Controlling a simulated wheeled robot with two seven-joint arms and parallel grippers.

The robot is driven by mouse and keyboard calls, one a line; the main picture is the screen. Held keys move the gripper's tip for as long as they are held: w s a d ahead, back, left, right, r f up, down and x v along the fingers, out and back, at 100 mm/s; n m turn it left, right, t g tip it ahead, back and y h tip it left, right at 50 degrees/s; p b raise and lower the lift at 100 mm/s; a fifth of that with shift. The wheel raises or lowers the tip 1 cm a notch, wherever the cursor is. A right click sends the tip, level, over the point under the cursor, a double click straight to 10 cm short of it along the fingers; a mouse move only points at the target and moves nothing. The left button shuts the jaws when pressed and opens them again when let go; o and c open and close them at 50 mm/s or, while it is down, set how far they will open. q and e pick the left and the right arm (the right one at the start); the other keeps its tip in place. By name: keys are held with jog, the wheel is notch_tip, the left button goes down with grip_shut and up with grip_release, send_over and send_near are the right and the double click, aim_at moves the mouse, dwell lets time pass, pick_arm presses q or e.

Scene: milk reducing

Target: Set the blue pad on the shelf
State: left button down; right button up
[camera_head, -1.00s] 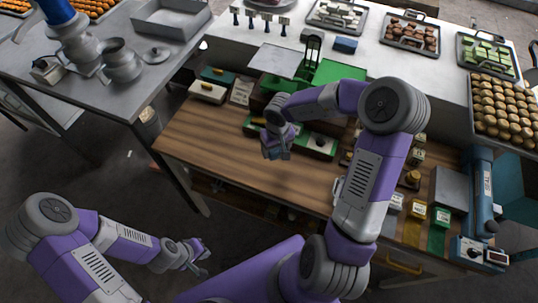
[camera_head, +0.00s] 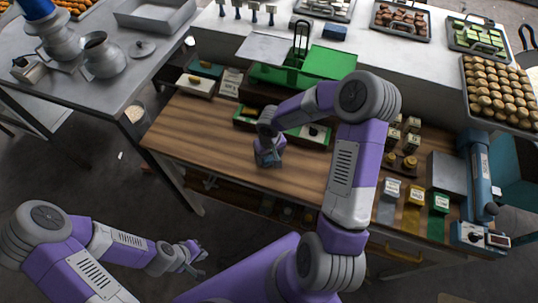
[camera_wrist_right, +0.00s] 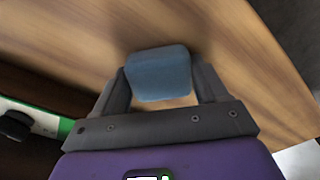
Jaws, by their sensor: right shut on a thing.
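The blue pad (camera_wrist_right: 158,75) is a small rounded block between the fingers of my right gripper (camera_wrist_right: 160,88), which is shut on it. Brown wood grain shows behind the pad in the right wrist view. In the head view my right gripper (camera_head: 268,160) is over the wooden bench (camera_head: 205,142), near its middle; the pad is mostly hidden there. My left gripper (camera_head: 196,258) is empty, with its fingers apart, low in front of the bench. A raised white shelf (camera_head: 410,68) runs behind the bench. Another blue block (camera_head: 334,33) lies on it.
A green-and-white tray (camera_head: 308,137) lies just behind my right gripper. Trays of food, including a tray of round brown pieces (camera_head: 500,92), fill the shelf's right part. Small labelled boxes (camera_head: 414,194) stand on the bench's right.

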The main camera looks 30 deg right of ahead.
jog(key=o, duration=1.1)
jog(key=shift+f, duration=0.1)
